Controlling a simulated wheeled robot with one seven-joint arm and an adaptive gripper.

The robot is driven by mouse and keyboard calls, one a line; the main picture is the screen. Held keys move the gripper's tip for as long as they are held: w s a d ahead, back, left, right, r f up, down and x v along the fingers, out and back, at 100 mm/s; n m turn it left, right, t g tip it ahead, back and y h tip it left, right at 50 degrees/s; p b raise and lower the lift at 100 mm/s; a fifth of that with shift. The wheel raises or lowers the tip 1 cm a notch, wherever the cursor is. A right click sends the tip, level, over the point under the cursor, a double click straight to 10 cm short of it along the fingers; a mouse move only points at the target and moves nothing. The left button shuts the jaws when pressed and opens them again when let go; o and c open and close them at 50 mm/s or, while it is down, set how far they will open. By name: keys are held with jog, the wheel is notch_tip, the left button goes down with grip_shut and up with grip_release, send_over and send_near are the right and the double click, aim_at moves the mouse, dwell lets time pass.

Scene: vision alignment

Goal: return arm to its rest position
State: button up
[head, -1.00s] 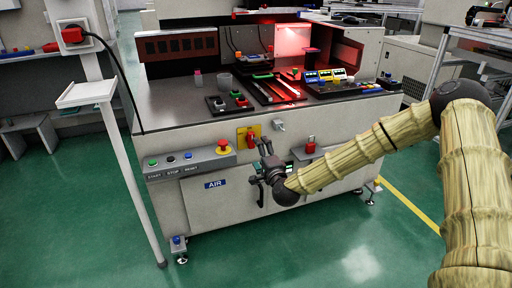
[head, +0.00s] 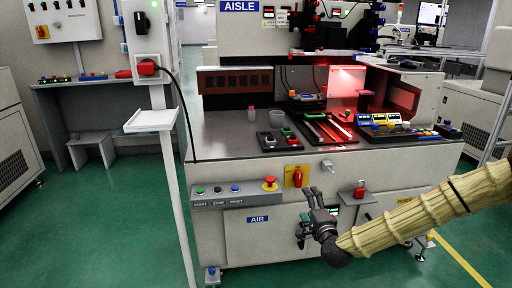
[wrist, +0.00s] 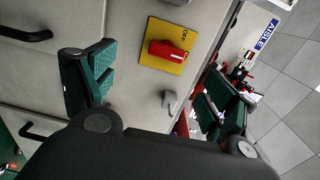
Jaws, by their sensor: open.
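My gripper (head: 314,198) is in front of the workstation cabinet in the head view, with my arm reaching in from the right edge. In the wrist view my gripper (wrist: 155,95) has its two green-padded fingers spread wide apart with nothing between them. Past the fingers, the wrist view shows a red rotary switch (wrist: 168,51) on a yellow plate (wrist: 160,38) on the cabinet front. The same switch (head: 297,177) is just left of and above my gripper in the head view. I cannot tell the exact gap between fingers and panel.
The workstation (head: 225,140) carries trays and tools under a red light. A pale post with a shelf (head: 151,120) stands at left. Green floor is free in front.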

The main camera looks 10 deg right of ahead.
jog(key=s+a+f+n+g+y, duration=0.1)
jog(key=s+a+f+n+g, duration=0.4)
jog(key=s+f, duration=0.55)
jog(key=s+a+f+n+g+y, duration=0.25)
jog(key=s+a+f, duration=0.45)
jog(key=f, duration=0.6)
jog(key=s+d+f+n+g+h, duration=0.1)
jog(key=s+f+n+g, duration=0.25)
jog(key=s, duration=0.45)
jog(key=s+d+f+n+g+h, duration=0.15)
jog(key=s+f, duration=0.25)
jog(key=s, duration=0.5)
jog(key=s+d+f+n+g+h, duration=0.1)
jog(key=s+d+n+g, duration=0.15)
jog(key=s, duration=0.55)
jog(key=s+d+f+n+g+h, duration=0.1)
jog(key=s+d+f+n+g, duration=0.15)
jog(key=s, duration=0.55)
notch_tip(320, 180, up, 32)
jog(key=p, duration=3.1)
jog(key=shift+r+p, duration=0.15)
jog(key=shift+p, duration=0.2)
jog(key=shift+w+m, duration=0.1)
jog(key=shift+m, duration=0.15)
jog(key=shift+c, duration=0.2)
